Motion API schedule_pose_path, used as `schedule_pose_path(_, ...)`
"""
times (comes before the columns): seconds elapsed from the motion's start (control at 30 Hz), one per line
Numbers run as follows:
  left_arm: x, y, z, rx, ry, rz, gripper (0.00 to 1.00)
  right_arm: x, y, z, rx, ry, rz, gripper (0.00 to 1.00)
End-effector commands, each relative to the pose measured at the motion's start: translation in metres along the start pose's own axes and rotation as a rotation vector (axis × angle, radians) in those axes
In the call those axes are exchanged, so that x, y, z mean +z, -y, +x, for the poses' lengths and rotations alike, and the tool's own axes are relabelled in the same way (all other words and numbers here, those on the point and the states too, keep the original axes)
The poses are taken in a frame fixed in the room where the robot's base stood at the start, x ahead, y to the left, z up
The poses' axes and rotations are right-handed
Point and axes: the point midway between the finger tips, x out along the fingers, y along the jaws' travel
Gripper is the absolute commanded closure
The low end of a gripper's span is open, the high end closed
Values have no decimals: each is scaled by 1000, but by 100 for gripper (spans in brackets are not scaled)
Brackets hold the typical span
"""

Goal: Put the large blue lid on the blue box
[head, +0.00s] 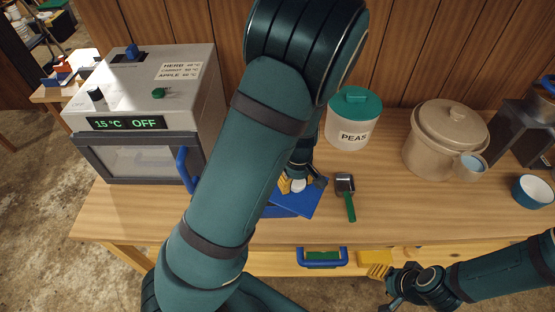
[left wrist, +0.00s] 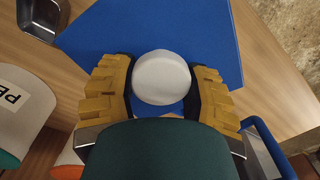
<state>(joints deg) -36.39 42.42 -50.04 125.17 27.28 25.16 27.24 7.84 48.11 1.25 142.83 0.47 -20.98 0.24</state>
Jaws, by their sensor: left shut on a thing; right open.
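A large flat blue lid (head: 304,203) with a round white knob (left wrist: 162,77) is over the middle of the table, partly hidden by my left arm. The lid also fills the top of the left wrist view (left wrist: 175,27). My left gripper (head: 296,185) is above the lid, its yellow fingers shut around the knob. A darker blue strip shows at the lid's near left edge; I cannot tell whether it is the blue box or the lid's side. The box is otherwise hidden. My right gripper (head: 378,281) is open and empty, low at the table's front.
A scoop with a green handle (head: 347,198) lies right of the lid. A white jar with a green lid marked PEAS (head: 353,122) stands behind. A grey oven (head: 150,115) stands left, a beige pot (head: 444,143) and a blue cup (head: 531,191) right. Table is clear at front right.

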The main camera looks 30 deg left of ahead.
Motion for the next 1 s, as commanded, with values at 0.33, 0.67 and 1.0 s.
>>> schedule_pose_path(0.33, -22, 15, -17, -1, 1, -833, 86, -5, 10, -30, -4, -5, 1, 51)
schedule_pose_path(0.67, -42, 30, -30, -2, 0, -1605, 86, -9, 18, -53, -6, -9, 4, 51)
schedule_pose_path(1.0, -52, 39, -34, 1, -2, -2037, 86, -12, 21, -64, -8, -11, 5, 51)
